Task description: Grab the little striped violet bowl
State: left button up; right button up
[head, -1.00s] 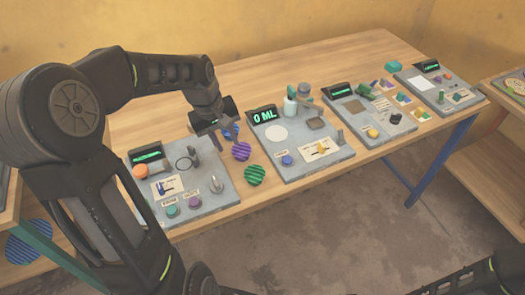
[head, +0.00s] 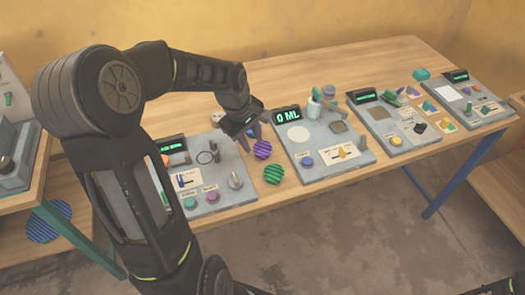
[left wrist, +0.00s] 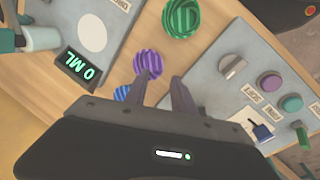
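The little striped violet bowl (head: 262,149) lies on the wooden table between two grey panels. It also shows in the left wrist view (left wrist: 147,63), just beyond my fingertips. My left gripper (head: 249,141) is at its left edge in the head view, pointing down. In the left wrist view my left gripper (left wrist: 158,86) has its fingers apart with nothing between them. I cannot tell whether a finger touches the bowl. My right gripper is out of view.
A green striped bowl (head: 273,174) lies in front of the violet one. A blue striped one (left wrist: 121,93) is close to my fingers. The "0 ML" panel (head: 350,171) is to the right, and a panel with knobs (head: 222,207) to the left.

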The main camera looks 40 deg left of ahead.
aim_at(262, 152)
pick_arm(q)
jog(key=shift+p+x, duration=0.75)
jog(key=shift+x, duration=1.85)
jog(key=shift+d, duration=0.1)
jog(key=shift+c, duration=0.5)
grip_shut()
